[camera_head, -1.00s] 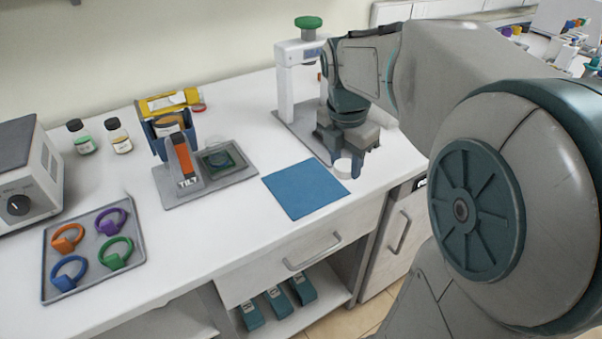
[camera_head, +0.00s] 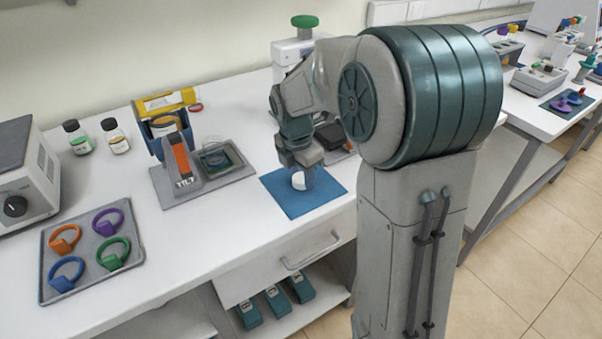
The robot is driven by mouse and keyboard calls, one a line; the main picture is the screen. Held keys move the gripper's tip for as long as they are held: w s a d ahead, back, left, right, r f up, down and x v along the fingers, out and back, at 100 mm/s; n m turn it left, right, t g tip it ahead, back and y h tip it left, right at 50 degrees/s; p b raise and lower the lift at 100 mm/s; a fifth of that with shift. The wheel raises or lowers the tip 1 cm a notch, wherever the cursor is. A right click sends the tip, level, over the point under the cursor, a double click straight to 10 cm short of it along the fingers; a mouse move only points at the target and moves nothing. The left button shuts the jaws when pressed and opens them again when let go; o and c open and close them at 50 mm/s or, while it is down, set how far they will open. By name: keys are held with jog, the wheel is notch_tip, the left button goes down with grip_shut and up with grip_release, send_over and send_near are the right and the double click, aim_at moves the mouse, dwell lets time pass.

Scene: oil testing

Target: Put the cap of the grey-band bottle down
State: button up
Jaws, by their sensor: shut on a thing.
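My gripper (camera_head: 302,177) is shut on a white cap (camera_head: 298,181). The cap is over the blue mat (camera_head: 285,202) on the bench, near the mat's upper right part. I cannot tell whether the cap touches the mat. Two small bottles with dark tops stand at the back left: one with a green band (camera_head: 77,137) and one with a yellowish band (camera_head: 115,136). No grey-band bottle can be made out; my arm hides part of the bench behind the gripper.
Left of the mat is a grey tray (camera_head: 228,178) with an orange-and-grey tilting holder (camera_head: 182,160). A grey tray (camera_head: 137,268) with several coloured rings lies front left. A white press with a green knob (camera_head: 305,21) stands behind my arm. The bench's front edge is close to the mat.

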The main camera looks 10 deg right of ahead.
aim_at(297, 181)
jog(key=shift+f, duration=0.15)
jog(key=o, duration=0.9)
jog(key=shift+o, duration=0.2)
notch_tip(297, 181, up, 11)
jog(key=a+p, duration=0.1)
jog(key=s+f+m+t, duration=0.1)
jog(key=s+f+m, duration=0.1)
jog(key=s+m, duration=0.8)
jog(key=s+d+f+m+y, duration=0.1)
jog(key=s+f+m, duration=0.2)
jog(key=s+m, duration=0.7)
jog(key=m, duration=0.3)
jog(key=shift+s+f+m+t, duration=0.2)
jog(key=shift+s+m+t, duration=0.1)
jog(key=shift+t, duration=0.1)
jog(key=shift+w+d, duration=0.1)
